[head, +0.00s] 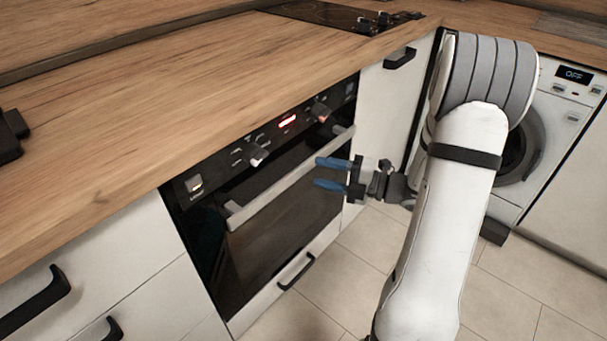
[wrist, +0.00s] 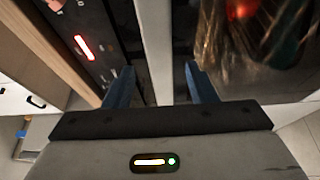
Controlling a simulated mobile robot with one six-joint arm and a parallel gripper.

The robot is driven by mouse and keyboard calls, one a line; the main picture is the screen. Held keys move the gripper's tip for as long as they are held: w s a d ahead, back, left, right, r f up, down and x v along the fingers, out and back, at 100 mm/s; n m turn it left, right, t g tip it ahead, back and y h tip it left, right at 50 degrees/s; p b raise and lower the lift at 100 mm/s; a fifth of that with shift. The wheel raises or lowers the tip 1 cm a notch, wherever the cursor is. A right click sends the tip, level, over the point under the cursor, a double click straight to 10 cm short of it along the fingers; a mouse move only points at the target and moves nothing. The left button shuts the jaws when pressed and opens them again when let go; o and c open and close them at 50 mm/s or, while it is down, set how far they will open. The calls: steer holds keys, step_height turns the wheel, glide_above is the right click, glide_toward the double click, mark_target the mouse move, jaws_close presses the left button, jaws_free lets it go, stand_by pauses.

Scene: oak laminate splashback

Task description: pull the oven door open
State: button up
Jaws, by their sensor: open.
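The oven door (head: 285,232) is dark glass and looks shut in the head view. Its pale bar handle (head: 268,190) runs along the top edge. My gripper (head: 318,172) has blue fingers, is open, and points at the far half of the handle. I cannot tell how deep the bar sits between the fingertips. The door glass (wrist: 240,60) shows right of it with reflections.
The control panel (head: 255,145) with knobs and a red display is above the door. A wooden counter (head: 150,95) overhangs it. A drawer with a black handle (head: 296,271) is below. A washing machine (head: 550,140) stands at right. Tiled floor (head: 345,265) before the oven is clear.

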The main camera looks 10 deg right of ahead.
mark_target(306, 169)
steer(key=b+x, duration=0.1)
steer(key=x, duration=0.3)
steer(key=shift+a+f, duration=0.1)
steer(key=shift+a, duration=0.1)
steer(key=shift+x, duration=0.75)
steer(key=shift+w, duration=0.1)
steer(key=shift+c, duration=0.3)
